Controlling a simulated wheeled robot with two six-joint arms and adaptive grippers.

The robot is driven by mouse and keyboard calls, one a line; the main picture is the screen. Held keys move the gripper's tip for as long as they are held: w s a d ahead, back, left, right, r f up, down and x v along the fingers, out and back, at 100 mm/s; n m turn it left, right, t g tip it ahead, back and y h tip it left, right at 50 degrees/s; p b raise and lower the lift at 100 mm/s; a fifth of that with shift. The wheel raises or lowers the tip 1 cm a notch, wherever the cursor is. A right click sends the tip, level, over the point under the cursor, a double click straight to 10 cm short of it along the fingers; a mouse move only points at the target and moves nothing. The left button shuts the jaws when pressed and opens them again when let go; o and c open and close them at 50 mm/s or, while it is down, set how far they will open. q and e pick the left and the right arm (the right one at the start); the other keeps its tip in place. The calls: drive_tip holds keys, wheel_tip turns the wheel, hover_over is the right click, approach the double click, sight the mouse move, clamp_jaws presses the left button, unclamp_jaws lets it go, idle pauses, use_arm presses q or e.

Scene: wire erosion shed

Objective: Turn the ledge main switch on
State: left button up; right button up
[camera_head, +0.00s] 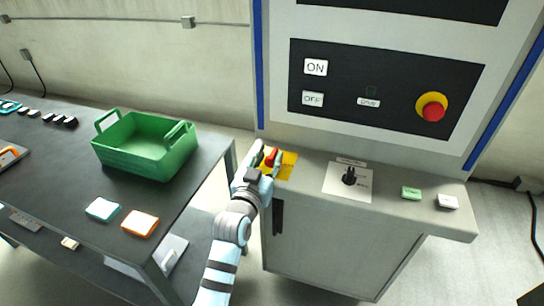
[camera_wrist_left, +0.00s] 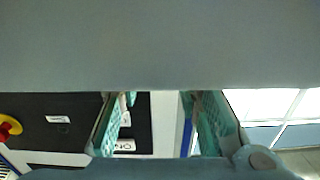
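A red rotary handle (camera_head: 271,156) on a yellow plate (camera_head: 289,165) sits at the left end of the machine's ledge; it looks like the main switch. My left gripper (camera_head: 266,160) is at this handle, its fingers on either side, covering part of the plate. I cannot tell whether the fingers touch the handle or which way it is turned. In the left wrist view the two teal fingers (camera_wrist_left: 160,125) stand apart, with the machine panel showing between them. The handle is not clearly visible there. My right gripper is not in view.
On the ledge (camera_head: 318,170), a black selector knob (camera_head: 349,177) on a white plate, a green button (camera_head: 411,193) and a white button (camera_head: 447,201) lie to the right. A panel with a red emergency stop (camera_head: 433,112) rises behind. A table with a green crate (camera_head: 140,165) is left.

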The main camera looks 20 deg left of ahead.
use_arm(q)
drive_tip(key=shift+s+d+r, duration=0.15)
drive_tip(key=shift+s+r, duration=0.1)
drive_tip(key=shift+d, duration=0.15)
drive_tip(key=shift+c, duration=0.9)
clamp_jaws()
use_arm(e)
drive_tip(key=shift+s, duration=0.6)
use_arm(q)
drive_tip(key=shift+f, duration=0.1)
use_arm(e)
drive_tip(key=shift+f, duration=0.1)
